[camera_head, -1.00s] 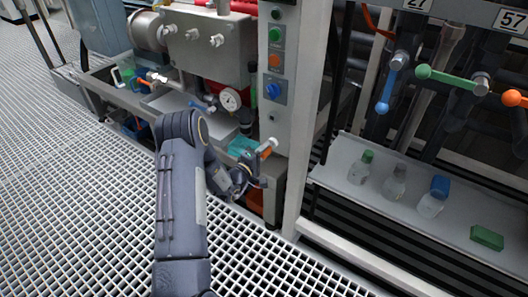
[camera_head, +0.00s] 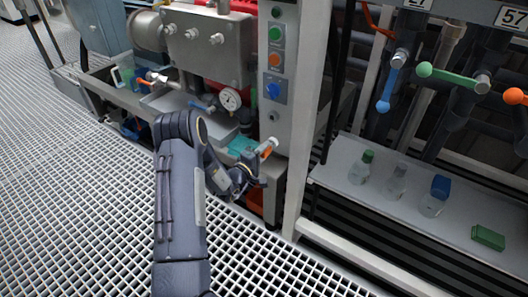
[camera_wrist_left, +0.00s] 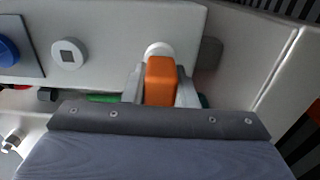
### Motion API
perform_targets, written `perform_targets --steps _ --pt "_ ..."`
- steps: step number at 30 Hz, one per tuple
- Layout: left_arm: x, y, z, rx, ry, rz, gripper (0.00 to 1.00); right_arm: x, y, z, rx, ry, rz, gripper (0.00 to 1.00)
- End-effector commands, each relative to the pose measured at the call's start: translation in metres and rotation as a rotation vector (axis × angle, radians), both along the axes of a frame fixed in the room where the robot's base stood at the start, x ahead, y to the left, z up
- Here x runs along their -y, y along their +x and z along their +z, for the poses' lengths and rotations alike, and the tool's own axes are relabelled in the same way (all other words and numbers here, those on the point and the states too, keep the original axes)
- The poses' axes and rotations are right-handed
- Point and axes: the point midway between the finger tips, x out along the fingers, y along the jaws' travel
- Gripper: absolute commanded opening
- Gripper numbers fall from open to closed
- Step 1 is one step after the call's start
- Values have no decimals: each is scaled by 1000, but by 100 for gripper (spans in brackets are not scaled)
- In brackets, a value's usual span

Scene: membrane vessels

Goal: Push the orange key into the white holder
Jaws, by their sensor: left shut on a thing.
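The orange key (camera_head: 265,152) is between the fingers of my left gripper (camera_head: 259,158), which is shut on it in front of the control post. In the left wrist view the key (camera_wrist_left: 161,82) shows as an orange block with a round white end pointing away, between the grey fingers (camera_wrist_left: 160,88). The likely white holder is a round white socket with a dark square hole (camera_wrist_left: 69,53), left of the key in the wrist view. It also shows low on the control post (camera_head: 273,117). The key is apart from it. My right gripper is not in view.
A blue knob (camera_head: 273,89) sits above the socket, with orange and green buttons higher up. A teal box (camera_head: 241,146) is behind my gripper. A shelf (camera_head: 332,176) with bottles and a green box (camera_head: 488,237) is on the right. A pressure gauge (camera_head: 230,98) is at left.

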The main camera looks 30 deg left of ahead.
Motion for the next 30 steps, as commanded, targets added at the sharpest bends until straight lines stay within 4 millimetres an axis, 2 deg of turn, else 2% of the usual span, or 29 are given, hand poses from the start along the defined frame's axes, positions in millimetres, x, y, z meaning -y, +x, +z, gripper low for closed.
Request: perform_targets --steps 30 --pt "0 0 -1 0 0 -1 0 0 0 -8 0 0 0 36"
